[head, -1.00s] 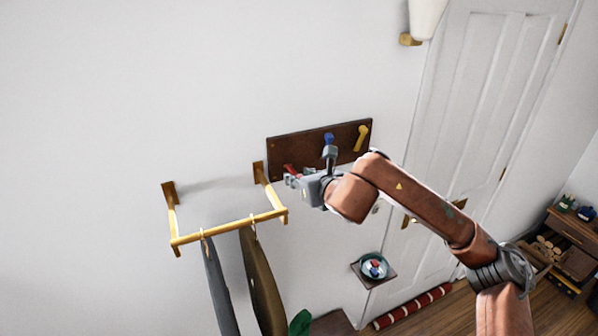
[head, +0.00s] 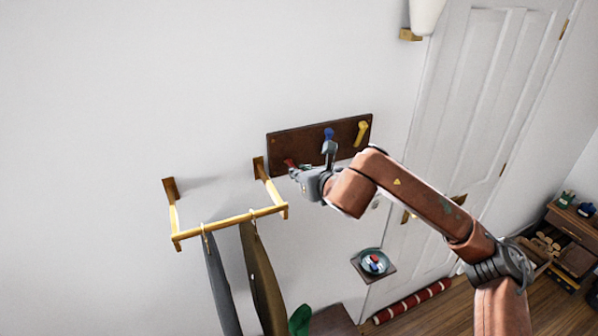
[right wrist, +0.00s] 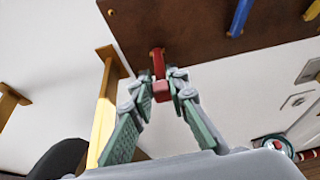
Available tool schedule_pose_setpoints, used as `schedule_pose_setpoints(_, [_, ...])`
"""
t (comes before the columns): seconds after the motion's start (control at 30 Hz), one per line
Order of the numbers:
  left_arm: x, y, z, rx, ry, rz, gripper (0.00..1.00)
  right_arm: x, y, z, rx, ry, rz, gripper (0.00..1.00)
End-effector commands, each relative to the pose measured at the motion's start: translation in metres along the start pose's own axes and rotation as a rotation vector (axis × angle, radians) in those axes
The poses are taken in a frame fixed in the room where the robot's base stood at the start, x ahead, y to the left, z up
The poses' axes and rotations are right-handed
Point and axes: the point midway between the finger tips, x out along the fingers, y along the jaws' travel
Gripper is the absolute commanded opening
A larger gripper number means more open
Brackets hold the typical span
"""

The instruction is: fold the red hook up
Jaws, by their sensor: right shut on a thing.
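The red hook (head: 290,164) is on the left part of a dark wooden wall board (head: 303,142). It also shows in the right wrist view (right wrist: 159,66), coming out from its small mount toward my gripper. My right gripper (head: 297,174) is at the hook, just below the board. In the right wrist view its two fingers (right wrist: 162,88) meet at the red hook's end and are shut on it. The hook's lower part is largely hidden by my gripper in the head view. My left gripper is not in view.
A blue hook (head: 328,133) and a yellow hook (head: 361,133) are on the same board. A small shelf with a dish (head: 374,262) is lower right, beside the white door (head: 480,110).

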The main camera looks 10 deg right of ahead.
Motion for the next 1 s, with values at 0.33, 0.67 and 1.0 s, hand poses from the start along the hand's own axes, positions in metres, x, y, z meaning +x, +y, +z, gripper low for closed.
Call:
schedule_pose_setpoints(0.33, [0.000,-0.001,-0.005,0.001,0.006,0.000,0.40,0.000,0.000,0.000,0.000,0.001,0.000,0.00])
schedule_pose_setpoints(0.67, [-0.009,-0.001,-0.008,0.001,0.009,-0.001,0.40,-0.002,0.001,0.011,0.002,0.090,0.000,0.00])
schedule_pose_setpoints(1.0, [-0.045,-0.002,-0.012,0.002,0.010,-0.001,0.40,-0.003,0.001,0.036,0.001,0.338,-0.001,0.00])
